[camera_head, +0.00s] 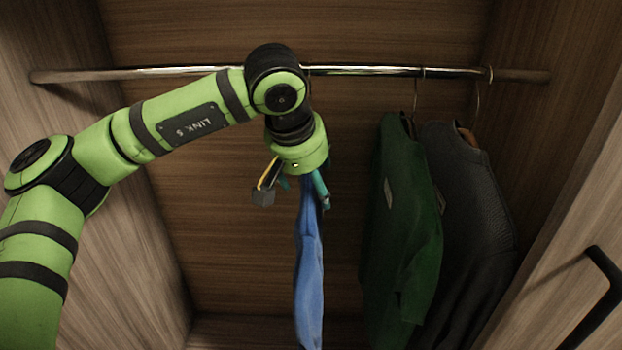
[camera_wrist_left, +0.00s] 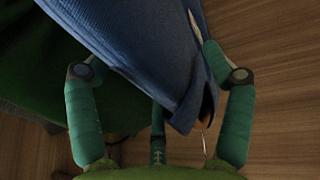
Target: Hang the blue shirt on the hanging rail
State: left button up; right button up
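The blue shirt (camera_head: 309,270) hangs edge-on and upright below my left gripper (camera_head: 299,188), under the middle of the hanging rail (camera_head: 370,71). In the left wrist view, the blue shirt (camera_wrist_left: 150,55) lies between the spread teal fingers of my left gripper (camera_wrist_left: 150,65). The fingers stand wide apart, with the right one close to the cloth; I cannot tell whether it touches. A thin metal hanger hook (camera_wrist_left: 206,140) shows near the palm. My wrist hides the hook's top in the head view, so whether it sits on the rail is unclear. My right gripper is not in view.
A green shirt (camera_head: 405,230) and a dark grey garment (camera_head: 475,220) hang from the rail's right part. The rail's left part is bare behind my arm. Wooden wardrobe walls close in both sides, and a black handle (camera_head: 597,300) is at the lower right.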

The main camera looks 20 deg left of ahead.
pick_arm(q)
jog(key=v, duration=1.2)
